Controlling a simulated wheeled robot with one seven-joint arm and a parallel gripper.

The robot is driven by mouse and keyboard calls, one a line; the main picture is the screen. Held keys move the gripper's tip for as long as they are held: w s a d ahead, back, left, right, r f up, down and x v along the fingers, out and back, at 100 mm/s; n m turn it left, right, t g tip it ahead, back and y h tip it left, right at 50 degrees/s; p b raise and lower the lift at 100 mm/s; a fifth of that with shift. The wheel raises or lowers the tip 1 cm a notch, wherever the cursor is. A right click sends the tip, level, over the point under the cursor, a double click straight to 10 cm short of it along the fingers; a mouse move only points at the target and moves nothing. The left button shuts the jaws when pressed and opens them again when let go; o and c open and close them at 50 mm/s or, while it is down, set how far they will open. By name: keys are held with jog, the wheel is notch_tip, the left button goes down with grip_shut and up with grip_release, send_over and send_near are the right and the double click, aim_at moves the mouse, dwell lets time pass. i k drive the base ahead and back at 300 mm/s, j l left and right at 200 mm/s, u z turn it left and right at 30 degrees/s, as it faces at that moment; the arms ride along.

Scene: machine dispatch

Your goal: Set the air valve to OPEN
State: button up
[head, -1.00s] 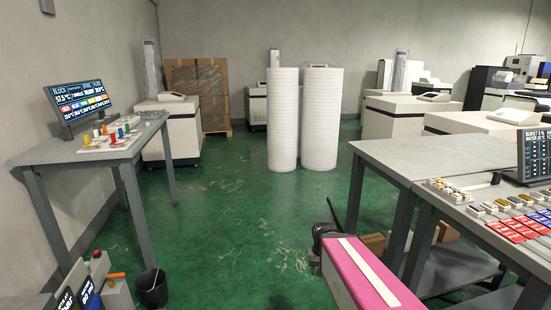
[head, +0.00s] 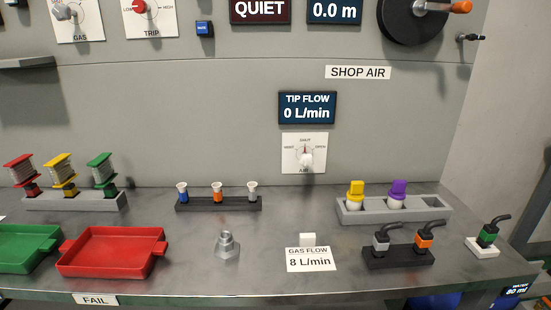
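The air valve (head: 305,159) is a small light knob on a white plate on the grey wall panel, right of centre in the head view. The plate reads SHUT at the top, OPEN at the right and AIR below; the left word is too small to read surely. I cannot tell exactly where the knob points. The tip flow display (head: 307,108) just above it reads 0 L/min. A SHOP AIR label (head: 357,72) is higher up. My gripper is not in view.
The metal bench (head: 180,240) below holds coloured spools (head: 61,172), a red tray (head: 113,250), a black rack with nozzles (head: 219,204), a grey holder (head: 425,209) and a gas flow card (head: 309,259). The wall around the valve is clear. A black reel (head: 408,22) hangs upper right.

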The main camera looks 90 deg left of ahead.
aim_at(306, 160)
jog(key=j+u, duration=0.1)
jog(key=u, duration=0.35)
jog(key=j+u, duration=0.1)
jog(key=u, duration=0.35)
jog(key=i+u, duration=0.1)
jog(key=u, duration=0.4)
jog(key=i+l+u, duration=0.1)
jog(key=u, duration=0.2)
jog(key=l+u, duration=0.25)
jog(key=k+j+u, duration=0.1)
jog(key=u, duration=0.7)
jog(key=j+u, duration=0.2)
jog(key=u, duration=0.2)
jog(key=k+j+u, duration=0.1)
jog(key=u, duration=0.3)
